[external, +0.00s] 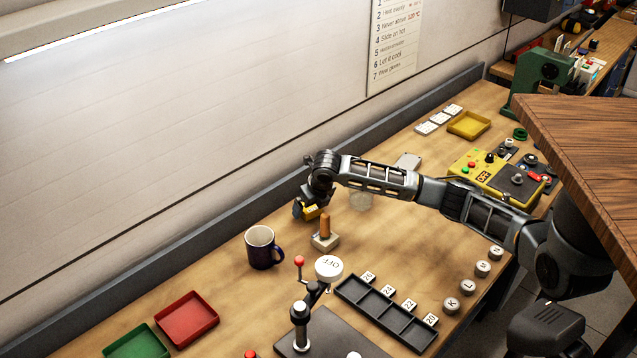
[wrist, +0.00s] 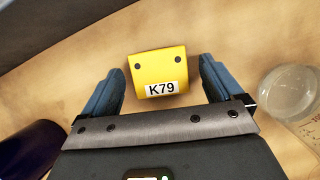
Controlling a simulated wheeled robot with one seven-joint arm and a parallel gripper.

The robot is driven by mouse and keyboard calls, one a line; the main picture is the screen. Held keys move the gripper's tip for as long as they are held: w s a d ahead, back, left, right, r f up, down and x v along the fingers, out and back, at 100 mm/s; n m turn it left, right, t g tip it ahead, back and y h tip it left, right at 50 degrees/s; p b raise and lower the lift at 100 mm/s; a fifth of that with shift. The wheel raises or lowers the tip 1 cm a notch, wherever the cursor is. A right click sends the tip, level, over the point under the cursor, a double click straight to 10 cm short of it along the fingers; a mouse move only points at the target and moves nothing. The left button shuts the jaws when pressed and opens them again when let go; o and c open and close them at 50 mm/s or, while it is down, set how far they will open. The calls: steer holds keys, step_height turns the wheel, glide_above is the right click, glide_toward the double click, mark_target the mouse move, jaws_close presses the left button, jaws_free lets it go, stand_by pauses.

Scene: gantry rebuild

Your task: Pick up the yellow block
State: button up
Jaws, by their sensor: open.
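The yellow block (wrist: 158,70) carries a white label reading K79 and shows in the wrist view between the two blue fingers of my gripper (wrist: 160,88). The fingers are open, with a gap on each side of the block. In the external view the yellow block (external: 311,212) shows just below my gripper (external: 305,210), near the wall side of the bench. I cannot tell how far the fingertips are above the bench top.
A dark mug (external: 262,250) stands to the left. A wooden-handled stamp (external: 325,232) is close in front. A clear jar (wrist: 290,90) is to the right in the wrist view. Red (external: 187,322) and green (external: 137,345) trays lie at the front left.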

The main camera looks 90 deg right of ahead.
steer(key=shift+f, duration=0.15)
steer(key=shift+d, duration=0.1)
steer(key=c, duration=1.6)
